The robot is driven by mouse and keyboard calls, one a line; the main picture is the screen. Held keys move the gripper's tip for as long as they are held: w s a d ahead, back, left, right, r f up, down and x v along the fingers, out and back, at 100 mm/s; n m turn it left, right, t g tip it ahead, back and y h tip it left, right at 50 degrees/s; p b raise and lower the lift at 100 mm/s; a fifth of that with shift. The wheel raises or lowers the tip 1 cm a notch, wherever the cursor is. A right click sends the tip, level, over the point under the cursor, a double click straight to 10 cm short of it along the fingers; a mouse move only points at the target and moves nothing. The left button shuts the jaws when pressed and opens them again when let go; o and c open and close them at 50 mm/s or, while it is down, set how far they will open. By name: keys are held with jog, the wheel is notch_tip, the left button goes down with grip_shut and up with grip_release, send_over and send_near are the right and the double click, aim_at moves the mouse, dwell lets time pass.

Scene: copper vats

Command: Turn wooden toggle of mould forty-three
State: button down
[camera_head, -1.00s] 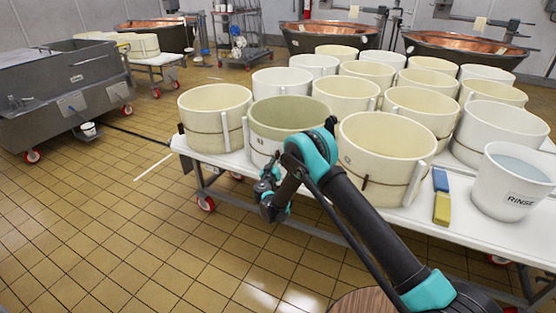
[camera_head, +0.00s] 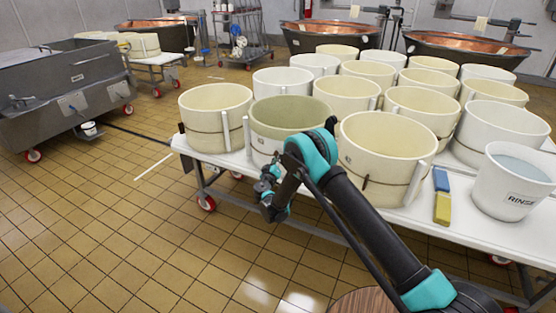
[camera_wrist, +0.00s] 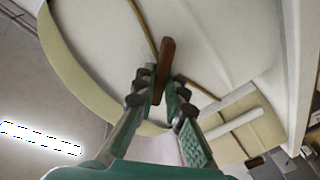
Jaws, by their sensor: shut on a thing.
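A brown wooden toggle (camera_wrist: 167,55) stands out against a pale mould (camera_wrist: 95,40) in the wrist view. A thin brown cord runs round the mould on both sides of the toggle. My gripper (camera_wrist: 160,93) is shut on the toggle's lower part, with a dark-padded finger on each side. The toggle's upper end sticks out beyond the fingertips. In the head view my wrist is in front of a greenish-cream mould (camera_head: 288,112) at the front of the table. My arm hides that mould's lower front and its toggle. I cannot read a number on it.
Several cream moulds stand close on the white table (camera_head: 405,213). Near neighbours are the left mould (camera_head: 200,125) and the right mould (camera_head: 380,160). A blue and yellow brush (camera_head: 441,195) and a white rinse bucket (camera_head: 510,190) are at right. The tiled floor in front is clear.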

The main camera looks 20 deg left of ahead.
jog(key=n, duration=1)
jog(key=shift+s+a+f, duration=0.1)
jog(key=shift+a+f, duration=0.1)
jog(key=shift+f, duration=0.1)
jog(key=shift+n, duration=0.4)
jog(key=c, duration=1.6)
grip_release()
jog(key=s, duration=0.4)
jog(key=s+d, duration=0.1)
jog(key=s, duration=0.6)
jog(key=shift+s+d, duration=0.3)
jog(key=shift+s, duration=0.1)
